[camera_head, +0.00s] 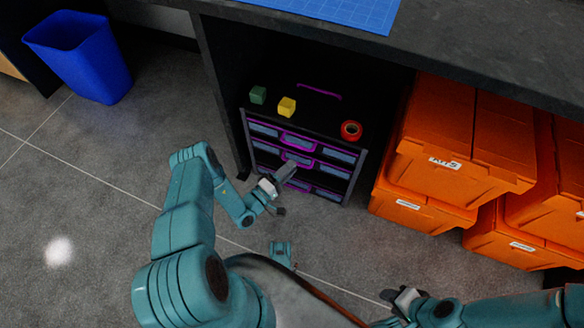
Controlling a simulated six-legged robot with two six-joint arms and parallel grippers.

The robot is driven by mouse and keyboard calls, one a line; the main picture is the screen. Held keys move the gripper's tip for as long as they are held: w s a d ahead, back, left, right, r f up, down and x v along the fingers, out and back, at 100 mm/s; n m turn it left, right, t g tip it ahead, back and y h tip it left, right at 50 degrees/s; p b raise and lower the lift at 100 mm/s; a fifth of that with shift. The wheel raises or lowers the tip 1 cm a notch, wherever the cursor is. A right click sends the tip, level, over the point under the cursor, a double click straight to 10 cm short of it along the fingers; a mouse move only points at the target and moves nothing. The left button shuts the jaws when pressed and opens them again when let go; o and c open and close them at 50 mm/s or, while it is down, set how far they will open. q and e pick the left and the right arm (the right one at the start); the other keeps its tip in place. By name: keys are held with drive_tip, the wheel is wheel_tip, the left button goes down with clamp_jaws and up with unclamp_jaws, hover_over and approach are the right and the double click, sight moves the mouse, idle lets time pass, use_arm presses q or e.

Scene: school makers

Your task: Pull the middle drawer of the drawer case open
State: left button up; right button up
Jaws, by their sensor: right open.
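The dark drawer case (247,139) stands under the workbench, with three rows of drawer fronts and purple handles. The middle drawer (333,171) has a purple-framed handle (299,158) at its centre and looks closed, flush with the others. My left gripper (287,189) is in front of the case, its fingers apart and nothing between them. Its upper finger overlaps the front just below the middle handle and hides part of the lower drawers; I cannot tell whether it touches. My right gripper (397,297) is open and empty, low in the view, away from the case.
A green cube (258,95), a yellow cube (287,107) and a red tape roll (351,131) sit on the case. Orange crates (428,160) stand close on its right. The workbench top (480,62) overhangs. A blue bin (85,62) stands left; the floor between is clear.

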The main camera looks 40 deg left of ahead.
use_arm(q)
drive_tip(key=shift+x, duration=0.9)
clamp_jaws()
drive_tip(key=shift+s+a, duration=0.1)
idle(0.7)
